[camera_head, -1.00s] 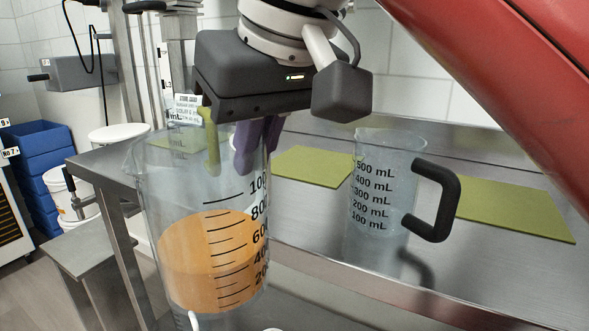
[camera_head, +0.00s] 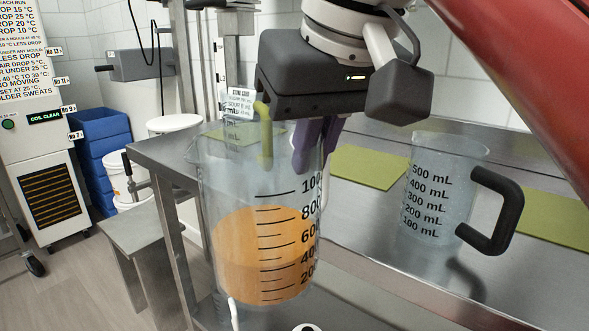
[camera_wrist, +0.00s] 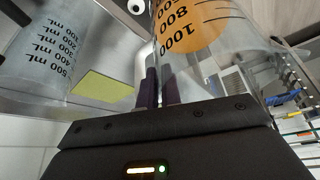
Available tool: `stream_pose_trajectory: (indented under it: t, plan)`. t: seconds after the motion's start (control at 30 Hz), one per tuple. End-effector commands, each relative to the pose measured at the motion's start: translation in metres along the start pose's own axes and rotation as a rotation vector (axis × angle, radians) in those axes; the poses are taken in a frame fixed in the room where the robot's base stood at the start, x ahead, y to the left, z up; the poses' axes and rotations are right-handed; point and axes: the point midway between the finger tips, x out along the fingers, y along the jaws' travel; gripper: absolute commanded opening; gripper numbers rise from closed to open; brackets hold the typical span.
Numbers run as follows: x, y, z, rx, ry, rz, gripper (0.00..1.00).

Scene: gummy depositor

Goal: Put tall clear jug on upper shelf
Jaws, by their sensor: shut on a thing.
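The tall clear jug (camera_head: 262,190) has black volume marks and is partly filled with orange contents. It looks upright, in front of the steel table's edge. My gripper (camera_head: 312,145) is shut on its upper wall with purple fingers. In the wrist view the gripper (camera_wrist: 160,85) pinches the wall of this jug (camera_wrist: 205,25). Whether its base rests on anything is unclear. A second clear jug (camera_head: 425,190), with a black handle and marks to 500 mL, stands on the table to the right. I cannot make out which surface is the upper shelf.
The steel table (camera_head: 370,225) carries green mats (camera_head: 368,166). A small labelled clear container (camera_head: 238,105) and a yellow-green bent piece (camera_head: 264,130) show by the held jug's rim. A low steel bench (camera_head: 150,230), white buckets (camera_head: 117,170), blue crates (camera_head: 100,150) and a machine (camera_head: 45,170) are left.

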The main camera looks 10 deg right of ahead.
Motion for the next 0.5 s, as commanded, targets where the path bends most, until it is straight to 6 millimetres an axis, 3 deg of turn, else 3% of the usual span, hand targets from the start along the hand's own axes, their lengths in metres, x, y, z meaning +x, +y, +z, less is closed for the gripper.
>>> stream_pose_trajectory:
  t: [0.17, 0.5]
  plan:
    - [0.001, 0.007, -0.004, 0.005, 0.001, 0.002, 0.0]
    - [0.015, 0.074, -0.037, 0.008, -0.001, 0.001, 0.0]
